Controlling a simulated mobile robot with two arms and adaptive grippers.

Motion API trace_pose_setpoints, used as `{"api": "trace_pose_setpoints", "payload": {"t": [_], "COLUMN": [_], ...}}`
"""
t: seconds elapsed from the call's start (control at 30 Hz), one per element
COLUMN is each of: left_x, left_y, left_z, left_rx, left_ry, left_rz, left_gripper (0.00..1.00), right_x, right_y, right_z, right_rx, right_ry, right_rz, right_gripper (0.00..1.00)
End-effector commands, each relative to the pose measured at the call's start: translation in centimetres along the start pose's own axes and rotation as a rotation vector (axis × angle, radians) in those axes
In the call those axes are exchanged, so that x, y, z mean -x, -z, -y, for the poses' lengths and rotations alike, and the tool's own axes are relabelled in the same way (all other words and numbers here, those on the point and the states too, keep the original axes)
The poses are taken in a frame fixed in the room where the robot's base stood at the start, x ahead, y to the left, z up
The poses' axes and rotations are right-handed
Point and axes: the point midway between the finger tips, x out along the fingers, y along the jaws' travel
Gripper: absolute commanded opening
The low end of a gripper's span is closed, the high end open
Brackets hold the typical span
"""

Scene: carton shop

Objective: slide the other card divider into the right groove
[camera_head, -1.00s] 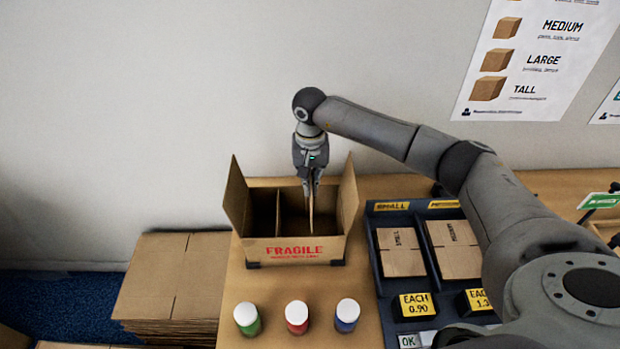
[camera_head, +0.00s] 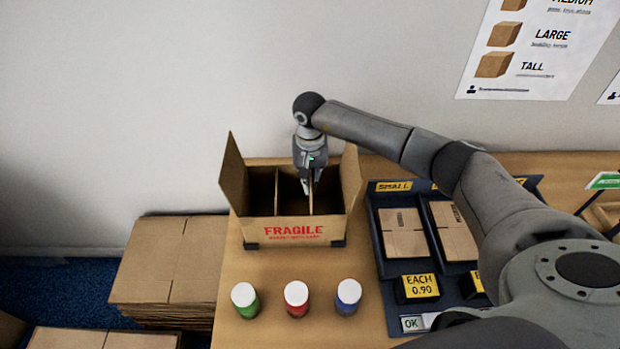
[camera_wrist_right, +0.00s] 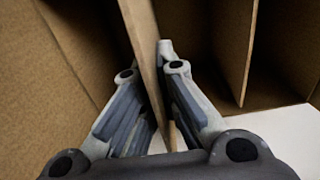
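The open carton (camera_head: 262,231) marked FRAGILE stands on the table with its side flaps up. One card divider (camera_head: 276,192) stands upright inside, left of centre. The other card divider (camera_head: 311,200) stands upright right of it, at the right groove's side; its lower edge and the groove are hidden. My right gripper (camera_head: 307,190) points down into the carton over this divider. In the right wrist view the divider (camera_wrist_right: 143,45) runs between my fingers (camera_wrist_right: 150,72). The right finger is close against it, and a gap shows at the left finger. My left gripper is out of view.
Green (camera_head: 246,301), red (camera_head: 297,300) and blue (camera_head: 348,297) capped bottles stand in front of the carton. A dark tray (camera_head: 384,262) with flat cartons lies to the right. Stacked cardboard (camera_head: 165,262) is at the left, below the table edge.

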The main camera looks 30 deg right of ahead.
Motion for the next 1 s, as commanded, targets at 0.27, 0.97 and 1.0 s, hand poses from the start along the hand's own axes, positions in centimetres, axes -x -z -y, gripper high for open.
{"api": "trace_pose_setpoints", "payload": {"t": [0.27, 0.97, 1.0], "left_x": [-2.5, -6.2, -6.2], "left_y": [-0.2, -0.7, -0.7], "left_z": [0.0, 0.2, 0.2], "left_rx": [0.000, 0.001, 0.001], "left_ry": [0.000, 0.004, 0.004], "left_rz": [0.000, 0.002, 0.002], "left_gripper": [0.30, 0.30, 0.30], "right_x": [-2.7, -6.3, -6.4], "right_y": [0.0, 0.0, 0.0], "right_z": [0.0, 0.0, 0.0], "right_rx": [0.000, 0.000, 0.000], "right_ry": [0.000, 0.000, 0.000], "right_rz": [-0.001, -0.001, -0.001], "right_gripper": [0.00, 0.00, 0.00]}}
